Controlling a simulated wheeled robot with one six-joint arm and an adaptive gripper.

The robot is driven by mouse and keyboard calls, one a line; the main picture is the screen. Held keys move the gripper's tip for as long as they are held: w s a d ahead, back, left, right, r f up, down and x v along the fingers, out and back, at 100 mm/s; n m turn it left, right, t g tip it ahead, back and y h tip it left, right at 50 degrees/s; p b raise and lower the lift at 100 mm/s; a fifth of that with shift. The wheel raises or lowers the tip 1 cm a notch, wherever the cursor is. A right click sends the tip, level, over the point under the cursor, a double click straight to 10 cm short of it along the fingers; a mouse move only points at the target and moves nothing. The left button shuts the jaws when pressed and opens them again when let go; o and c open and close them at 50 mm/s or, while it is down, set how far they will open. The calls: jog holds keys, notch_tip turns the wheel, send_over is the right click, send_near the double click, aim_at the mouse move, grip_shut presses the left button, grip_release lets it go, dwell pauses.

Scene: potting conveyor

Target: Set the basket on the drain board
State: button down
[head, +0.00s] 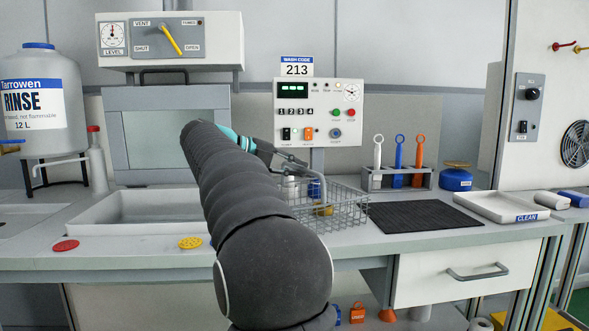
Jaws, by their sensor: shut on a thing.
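The wire basket (350,212) is a grey mesh box with small items inside, including a yellowish one. It is at the centre right, partly hidden by my arm. My gripper (303,166) is above the basket's left part, shut on its raised handle. I cannot tell whether the basket's bottom touches the counter. The drain board (425,217) is a dark ribbed mat lying flat on the counter, just right of the basket. Its top is bare.
A rack (378,181) with white, blue and orange tools stands behind the drain board. A blue tub (456,181) and a white tray marked CLEAN (490,207) are to the right. A sink (120,207) is left of my arm. A control panel (345,110) stands behind.

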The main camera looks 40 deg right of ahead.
jog(key=c, duration=1.2)
grip_release()
jog(key=shift+a, duration=0.1)
jog(key=p+v, duration=0.1)
jog(key=v, duration=1.1)
jog(key=shift+w, duration=0.1)
